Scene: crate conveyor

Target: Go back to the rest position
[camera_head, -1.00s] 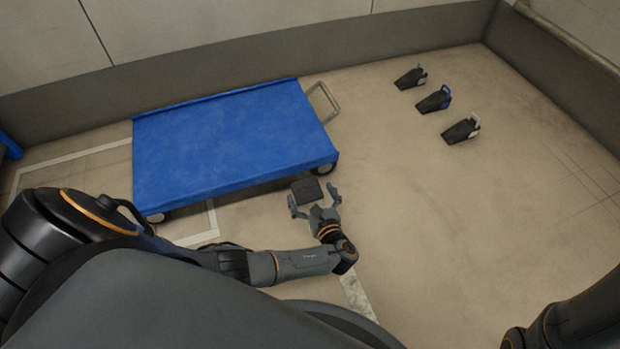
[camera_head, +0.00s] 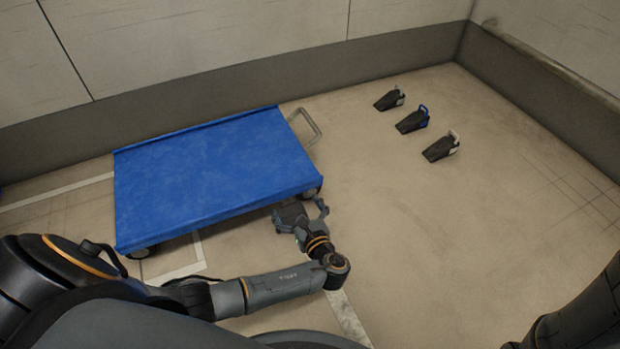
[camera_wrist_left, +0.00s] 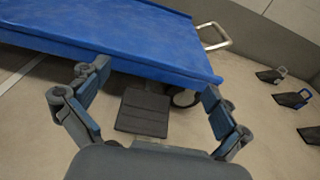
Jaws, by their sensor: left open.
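My left gripper (camera_head: 300,211) is open, low beside the front right corner of the blue cart (camera_head: 210,175). In the left wrist view its two fingers (camera_wrist_left: 155,98) stand wide apart with nothing gripped. A flat black ribbed block (camera_wrist_left: 143,112) shows between and beyond them, close to the cart's wheel (camera_wrist_left: 185,98); whether it touches the wheel I cannot tell. In the head view the same block (camera_head: 291,213) is partly covered by the gripper. Part of my right arm shows at the lower right; its gripper is out of view.
Three dark wedge-shaped chocks lie in a row on the floor: one with a pale handle (camera_head: 389,99), one blue-handled (camera_head: 411,121), one pale-handled (camera_head: 439,148). The cart has a metal handle (camera_head: 312,124). Walls stand behind and right. The floor at right (camera_head: 450,230) is clear.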

